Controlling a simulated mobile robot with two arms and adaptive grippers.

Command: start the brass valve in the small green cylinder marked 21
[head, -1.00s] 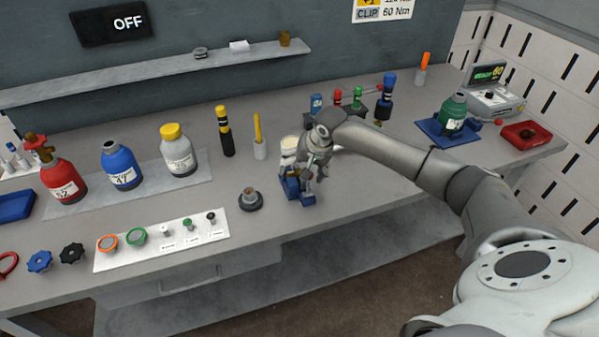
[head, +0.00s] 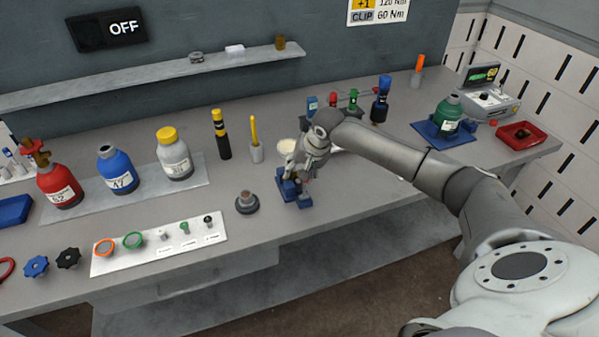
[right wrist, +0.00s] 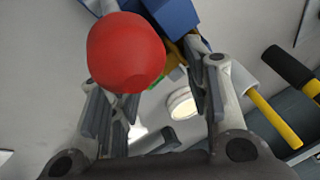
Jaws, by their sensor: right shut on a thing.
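The green cylinder (head: 448,112) stands on a blue tray (head: 425,130) at the right of the bench. Its neck is up; its label is too small to read. My right gripper (head: 303,172) is over a blue fixture (head: 304,198) at mid-bench, far left of the green cylinder. In the right wrist view its fingers (right wrist: 158,65) are closed around a part mostly hidden behind a red round knob (right wrist: 126,52). Small yellow and green bits show beyond the knob; this looks like the brass valve, but its body is hidden. My left gripper is out of view.
Red (head: 60,187), blue (head: 117,170) and white (head: 174,157) cylinders stand at left. A dark round base (head: 247,203) and a white cup (head: 287,148) are near my gripper.

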